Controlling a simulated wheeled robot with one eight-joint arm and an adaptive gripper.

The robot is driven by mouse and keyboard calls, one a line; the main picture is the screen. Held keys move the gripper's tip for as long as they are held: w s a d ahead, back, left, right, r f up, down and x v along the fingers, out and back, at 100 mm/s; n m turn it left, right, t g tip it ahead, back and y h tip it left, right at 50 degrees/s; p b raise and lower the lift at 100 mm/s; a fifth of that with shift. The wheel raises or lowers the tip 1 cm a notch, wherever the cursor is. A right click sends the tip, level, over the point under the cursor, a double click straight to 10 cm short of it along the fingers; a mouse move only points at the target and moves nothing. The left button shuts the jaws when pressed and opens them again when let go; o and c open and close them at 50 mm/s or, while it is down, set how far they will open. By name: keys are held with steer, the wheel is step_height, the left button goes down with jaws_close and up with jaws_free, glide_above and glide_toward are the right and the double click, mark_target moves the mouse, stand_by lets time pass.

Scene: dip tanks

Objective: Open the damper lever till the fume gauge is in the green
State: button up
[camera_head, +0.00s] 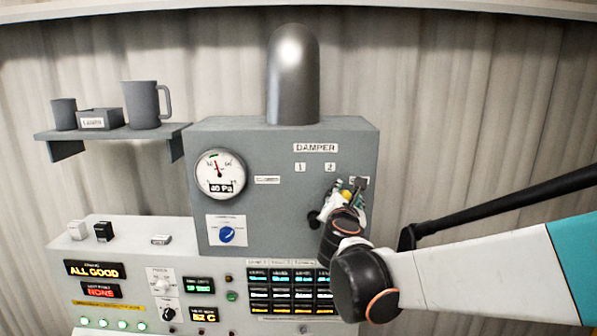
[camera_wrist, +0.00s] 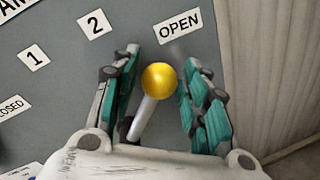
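The damper lever has a yellow knob (camera_wrist: 159,80) on a pale rod (camera_wrist: 143,118). In the wrist view the knob is just below the OPEN label (camera_wrist: 178,26). In the head view my gripper (camera_head: 345,197) is at the right side of the grey damper box (camera_head: 260,150) and partly hides the lever.
Labels CLOSED (camera_head: 267,180), 1 (camera_head: 300,167) and 2 (camera_head: 330,167) lie left of the lever. A control panel (camera_head: 140,255) stands below, and a shelf (camera_head: 110,133) with mugs at upper left.

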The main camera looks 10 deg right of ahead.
steer(key=shift+s+a, duration=0.1)
steer(key=shift+s, duration=0.3)
